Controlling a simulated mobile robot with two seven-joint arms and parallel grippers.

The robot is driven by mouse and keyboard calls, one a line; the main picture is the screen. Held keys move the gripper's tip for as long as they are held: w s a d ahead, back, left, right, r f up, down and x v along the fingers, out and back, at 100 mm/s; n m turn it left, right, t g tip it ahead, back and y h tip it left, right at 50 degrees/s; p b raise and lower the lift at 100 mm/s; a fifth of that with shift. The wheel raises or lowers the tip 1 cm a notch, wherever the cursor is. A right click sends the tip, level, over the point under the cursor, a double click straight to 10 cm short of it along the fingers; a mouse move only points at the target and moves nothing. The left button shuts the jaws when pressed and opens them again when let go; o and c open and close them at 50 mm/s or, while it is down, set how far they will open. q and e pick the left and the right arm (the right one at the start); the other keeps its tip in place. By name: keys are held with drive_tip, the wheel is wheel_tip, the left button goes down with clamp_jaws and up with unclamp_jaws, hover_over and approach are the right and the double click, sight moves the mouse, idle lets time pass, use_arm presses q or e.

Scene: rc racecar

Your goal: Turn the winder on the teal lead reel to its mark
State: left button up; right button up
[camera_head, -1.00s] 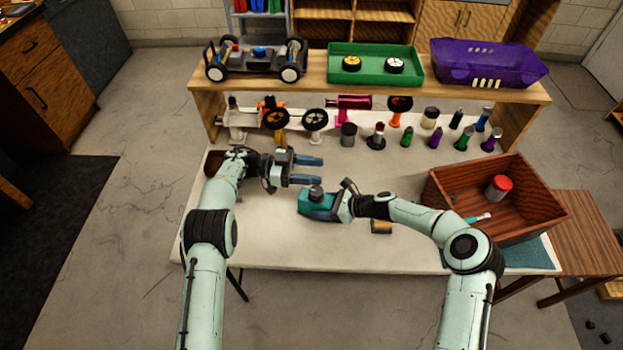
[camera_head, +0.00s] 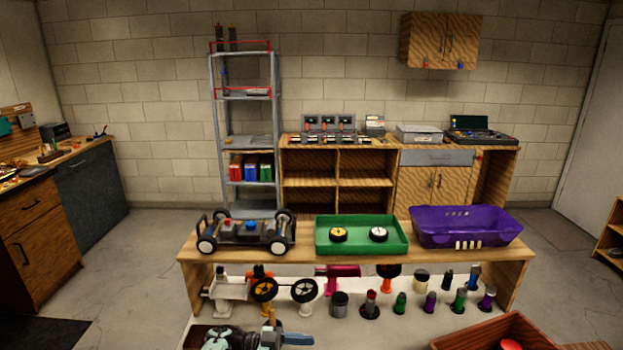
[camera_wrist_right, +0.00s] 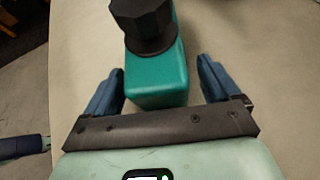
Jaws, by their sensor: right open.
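The teal lead reel shows in the right wrist view as a teal block body (camera_wrist_right: 158,85) with a dark faceted winder knob (camera_wrist_right: 143,22) on top. The knob is cut off by the top edge, and no mark is visible. My right gripper (camera_wrist_right: 160,70) is open, its blue fingers on either side of the teal body's near end. A gap shows on the right; the left finger is very close to the body. In the head view, my left gripper (camera_head: 290,339) is partly seen at the bottom edge. The reel and right gripper are out of the head view.
A wooden shelf (camera_head: 340,258) crosses the table's back, carrying a car chassis (camera_head: 245,232), a green tray (camera_head: 362,247) with two wheels and a purple basket (camera_head: 465,227). Several bottles and parts stand beneath it. A reddish wooden crate (camera_head: 485,335) is at lower right.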

drive_tip(key=v, duration=1.1)
drive_tip(key=shift+f, duration=0.1)
drive_tip(key=shift+s+f, duration=0.1)
drive_tip(key=shift+s, duration=0.05)
